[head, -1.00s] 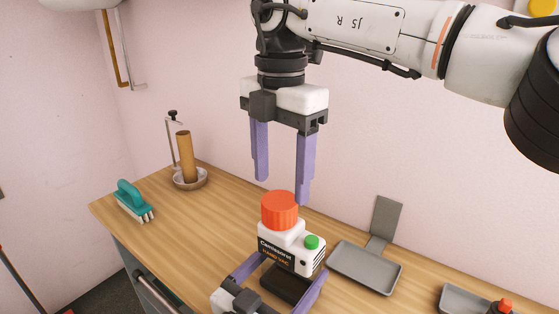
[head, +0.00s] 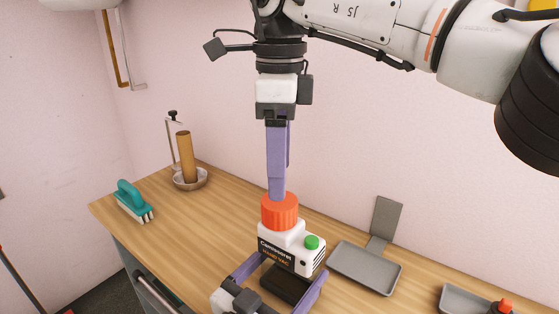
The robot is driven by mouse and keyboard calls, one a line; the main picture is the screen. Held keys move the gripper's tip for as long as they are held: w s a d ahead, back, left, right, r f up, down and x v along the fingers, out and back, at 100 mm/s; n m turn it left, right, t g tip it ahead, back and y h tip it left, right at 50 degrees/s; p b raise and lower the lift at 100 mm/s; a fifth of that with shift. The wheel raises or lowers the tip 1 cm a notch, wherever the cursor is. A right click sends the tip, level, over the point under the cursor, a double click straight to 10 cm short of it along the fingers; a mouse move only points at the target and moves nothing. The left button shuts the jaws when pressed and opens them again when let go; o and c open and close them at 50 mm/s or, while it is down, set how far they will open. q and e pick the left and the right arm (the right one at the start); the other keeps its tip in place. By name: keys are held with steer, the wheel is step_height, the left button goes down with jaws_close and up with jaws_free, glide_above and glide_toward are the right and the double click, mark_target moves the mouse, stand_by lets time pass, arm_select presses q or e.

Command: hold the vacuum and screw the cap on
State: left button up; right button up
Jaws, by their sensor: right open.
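The hand vacuum (head: 292,246), white with a dark label, a green button and a dark base, stands on the wooden bench. The orange ribbed cap (head: 280,211) sits upright on top of it; whether its thread is engaged is hidden. My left gripper (head: 283,281) comes in low at the front, its purple fingers on both sides of the vacuum's lower body, shut on it. My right gripper (head: 278,196) points straight down just above the cap, open and empty. Its fingers line up one behind the other from this view, and the tips overlap the cap's top edge.
A grey tray (head: 365,268) lies right of the vacuum, with another tray (head: 462,300) farther right. A teal brush (head: 133,201) and a dish (head: 190,180) with a brown roll (head: 186,157) stand on the left. Bench left of the vacuum is clear.

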mark_target(279, 204)
steer(key=n, duration=0.7)
steer(key=shift+r, duration=0.2)
steer(key=shift+f, duration=4.05)
